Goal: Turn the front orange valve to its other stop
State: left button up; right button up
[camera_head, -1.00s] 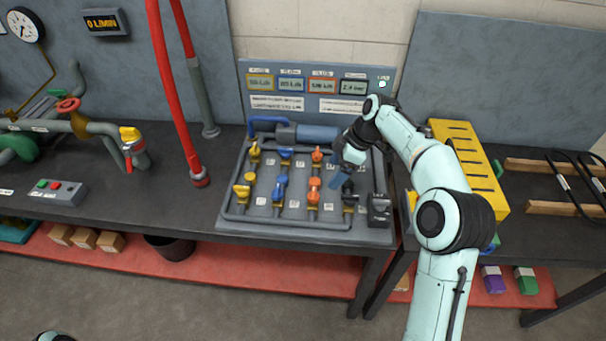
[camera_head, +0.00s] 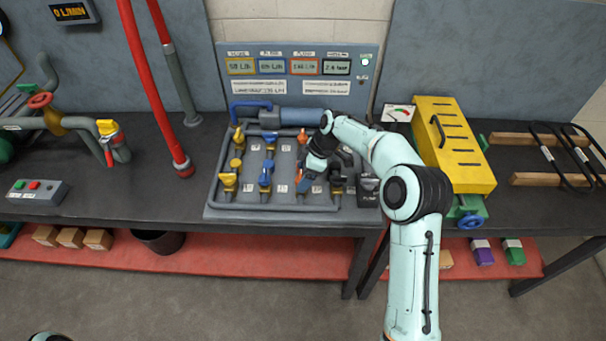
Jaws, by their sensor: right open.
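The valve board (camera_head: 213,208) lies on the dark bench with rows of coloured valves. The front orange valve (camera_head: 299,176) is in the third column. Only a little of its orange shows, so its handle angle cannot be told. My right gripper (camera_head: 305,184) is open and comes down over this valve from the right. Its fingers are at or very close to the handle; contact cannot be told. The rear orange valve (camera_head: 302,136) stands behind it, just left of my wrist. My left gripper is not in view.
Blue front valve (camera_head: 265,178) is close to the left of my gripper; a black front valve (camera_head: 337,184) is close to the right. A display panel (camera_head: 290,95) stands behind. A yellow slotted box (camera_head: 455,150) is right of my arm.

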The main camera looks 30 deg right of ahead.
jog(key=shift+a+f, duration=0.1)
jog(key=shift+f, duration=0.15)
jog(key=c, duration=1.1)
jog(key=shift+o, duration=0.2)
